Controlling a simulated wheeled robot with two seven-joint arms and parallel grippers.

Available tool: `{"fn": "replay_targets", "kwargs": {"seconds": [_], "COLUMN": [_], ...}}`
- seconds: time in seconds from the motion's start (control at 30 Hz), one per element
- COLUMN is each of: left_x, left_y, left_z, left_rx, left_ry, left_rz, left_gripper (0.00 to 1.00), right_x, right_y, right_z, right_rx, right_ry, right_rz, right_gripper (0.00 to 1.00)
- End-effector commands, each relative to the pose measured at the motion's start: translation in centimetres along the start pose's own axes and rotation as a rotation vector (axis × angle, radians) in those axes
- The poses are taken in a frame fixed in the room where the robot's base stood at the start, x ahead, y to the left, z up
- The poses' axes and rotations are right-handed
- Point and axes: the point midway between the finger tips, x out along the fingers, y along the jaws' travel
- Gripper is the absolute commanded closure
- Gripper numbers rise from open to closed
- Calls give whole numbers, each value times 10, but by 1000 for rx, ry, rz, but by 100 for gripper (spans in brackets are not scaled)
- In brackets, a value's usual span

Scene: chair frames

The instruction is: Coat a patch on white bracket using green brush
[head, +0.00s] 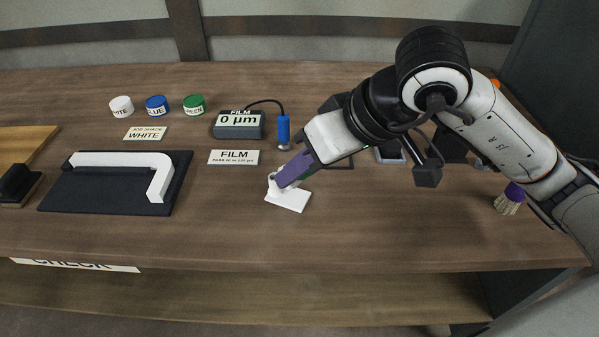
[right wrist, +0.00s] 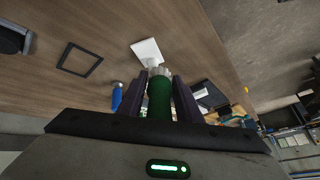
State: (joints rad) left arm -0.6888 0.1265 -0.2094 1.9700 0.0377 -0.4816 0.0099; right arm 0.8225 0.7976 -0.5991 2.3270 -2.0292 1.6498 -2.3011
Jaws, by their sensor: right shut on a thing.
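The white bracket (head: 125,161) lies on a black mat (head: 110,201) at the left of the bench in the head view. My right gripper (head: 285,180) is shut on the green brush, whose green handle (right wrist: 159,98) shows between the purple fingers in the right wrist view. The brush points down at a small white plate (head: 290,201), which also shows in the right wrist view (right wrist: 147,50). The brush's tip is at the plate's edge; I cannot tell whether it touches. The gripper hides most of the brush in the head view. My left gripper is not in view.
White (head: 121,106), blue (head: 157,105) and green (head: 194,104) pots stand at the back, near a "JOB SHADE WHITE" card (head: 145,134). A film gauge (head: 238,124) reads 0 µm; its blue probe (head: 283,131) is nearby. A purple brush (head: 510,199) is at right. The front middle is clear.

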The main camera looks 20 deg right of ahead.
Motion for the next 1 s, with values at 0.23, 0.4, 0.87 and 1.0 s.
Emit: {"fn": "replay_targets", "kwargs": {"seconds": [0.23, 0.4, 0.87, 1.0], "left_x": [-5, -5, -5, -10], "left_y": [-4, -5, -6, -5], "left_z": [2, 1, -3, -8], "left_rx": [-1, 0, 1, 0], "left_ry": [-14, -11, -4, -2], "left_rz": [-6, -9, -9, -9], "left_gripper": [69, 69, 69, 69], "right_x": [-19, -20, -21, -31], "right_y": [-2, -2, -2, -4], "right_z": [-10, -10, -11, -18], "right_rx": [6, 7, 7, 6], "right_ry": [3, 2, 3, 6], "right_rz": [4, 4, 4, 6], "right_gripper": [91, 91, 91, 91]}}
